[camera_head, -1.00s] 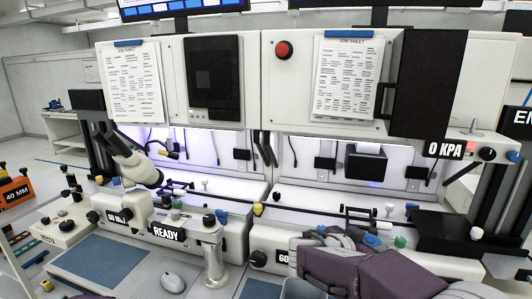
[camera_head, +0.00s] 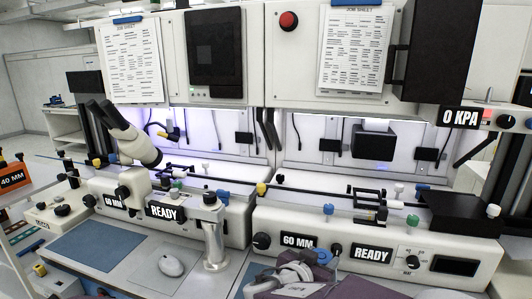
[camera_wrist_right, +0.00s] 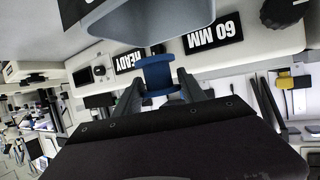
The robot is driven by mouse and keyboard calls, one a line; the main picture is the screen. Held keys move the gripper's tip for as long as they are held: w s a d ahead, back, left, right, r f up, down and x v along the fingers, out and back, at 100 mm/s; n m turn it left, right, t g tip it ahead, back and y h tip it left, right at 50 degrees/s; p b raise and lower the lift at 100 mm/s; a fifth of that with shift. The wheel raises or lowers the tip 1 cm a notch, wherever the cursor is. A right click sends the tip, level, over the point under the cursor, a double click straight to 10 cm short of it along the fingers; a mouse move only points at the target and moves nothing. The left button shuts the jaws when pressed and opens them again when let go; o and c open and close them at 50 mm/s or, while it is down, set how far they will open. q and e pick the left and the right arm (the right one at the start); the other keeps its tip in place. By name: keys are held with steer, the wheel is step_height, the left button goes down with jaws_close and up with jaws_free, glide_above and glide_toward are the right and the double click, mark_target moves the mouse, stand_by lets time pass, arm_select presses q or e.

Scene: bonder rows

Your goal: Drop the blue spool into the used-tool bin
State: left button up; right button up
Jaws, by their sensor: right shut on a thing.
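The blue spool (camera_wrist_right: 157,75) is between the two fingertips of my right gripper (camera_wrist_right: 160,88) in the right wrist view. The fingers are shut on it. In the head view my right gripper (camera_head: 300,272) is low in the middle, in front of the right-hand bonder, and the spool (camera_head: 322,257) shows as a small blue piece at its tip. My left gripper is not seen. I cannot make out a used-tool bin for certain in either view.
The right bonder (camera_head: 380,240), marked 60 MM and READY, stands just behind the gripper. A microscope (camera_head: 130,135) and a metal post (camera_head: 213,240) are to the left. An orange 40 MM container (camera_head: 12,180) is far left.

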steer(key=shift+f, duration=0.45)
steer(key=o, duration=1.5)
steer(key=shift+c, duration=0.2)
steer(key=v, duration=0.9)
steer(key=shift+b, duration=0.3)
